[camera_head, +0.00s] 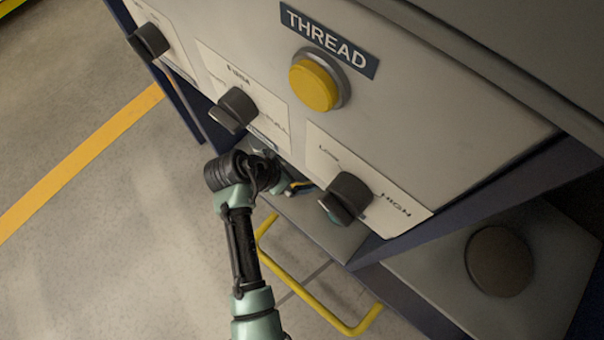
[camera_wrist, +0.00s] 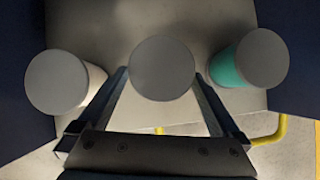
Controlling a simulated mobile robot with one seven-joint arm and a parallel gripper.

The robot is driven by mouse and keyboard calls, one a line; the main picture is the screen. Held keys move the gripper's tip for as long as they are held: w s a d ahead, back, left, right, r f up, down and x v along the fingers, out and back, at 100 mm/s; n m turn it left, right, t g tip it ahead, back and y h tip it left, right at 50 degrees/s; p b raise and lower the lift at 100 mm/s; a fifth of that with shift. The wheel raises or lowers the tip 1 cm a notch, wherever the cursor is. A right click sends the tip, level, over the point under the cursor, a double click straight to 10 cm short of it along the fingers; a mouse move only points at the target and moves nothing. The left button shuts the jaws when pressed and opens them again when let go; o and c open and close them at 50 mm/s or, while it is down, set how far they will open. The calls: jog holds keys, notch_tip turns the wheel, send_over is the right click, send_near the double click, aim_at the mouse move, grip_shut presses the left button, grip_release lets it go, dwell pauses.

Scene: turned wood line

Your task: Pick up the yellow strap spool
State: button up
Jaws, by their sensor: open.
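No spool shows a clear yellow side. In the wrist view, three upright round pieces with flat grey tops stand in a row on a grey shelf (camera_wrist: 205,20). The left piece (camera_wrist: 57,82) has a pale cream side, and the right piece (camera_wrist: 259,59) has a teal side. The middle piece (camera_wrist: 162,68) shows only its top, so its colour cannot be told. My gripper (camera_wrist: 160,80) is open, its fingers reaching toward either side of the middle piece; contact cannot be told. In the head view, the control panel hides most of the gripper and the pieces.
The panel (camera_head: 430,150) overhangs the shelf, with dark knobs, including one marked low to high (camera_head: 346,198), and a yellow button (camera_head: 314,85) under the THREAD label. A yellow rail (camera_head: 305,298) runs below. A dark disc (camera_head: 499,261) lies on a surface at right. Floor at left is clear.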

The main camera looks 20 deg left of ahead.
jog(key=b+x, duration=0.2)
jog(key=x, duration=0.1)
jog(key=shift+f, duration=0.15)
jog(key=c, duration=1.3)
jog(key=shift+r, duration=0.2)
jog(key=shift+c, duration=0.2)
